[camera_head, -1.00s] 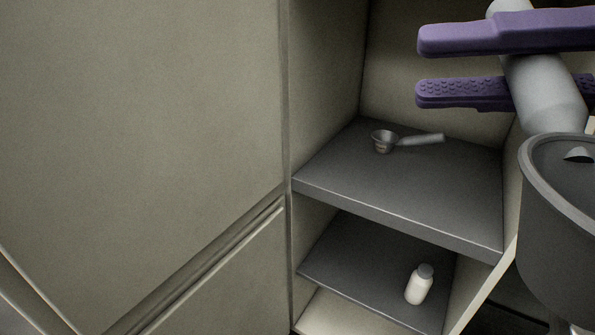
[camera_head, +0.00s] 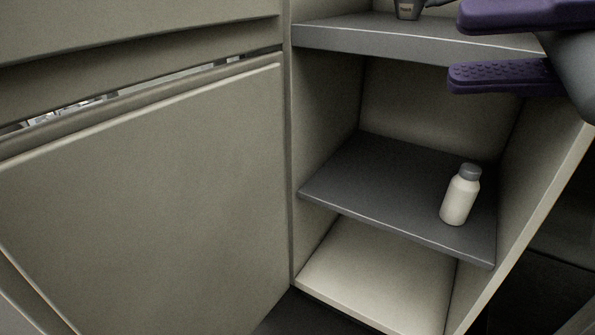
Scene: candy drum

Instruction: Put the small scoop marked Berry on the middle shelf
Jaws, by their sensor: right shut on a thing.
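My right gripper (camera_head: 478,47), with purple fingers, is at the upper right, in front of the cabinet. The dark middle shelf (camera_head: 375,180) is below, left of and beneath my gripper. My left gripper is out of view.
A white bottle with a grey cap (camera_head: 460,195) stands upright on the right part of the middle shelf. The left and centre of that shelf are clear. A pale bottom board (camera_head: 385,275) is empty. A closed panel (camera_head: 150,190) fills the left.

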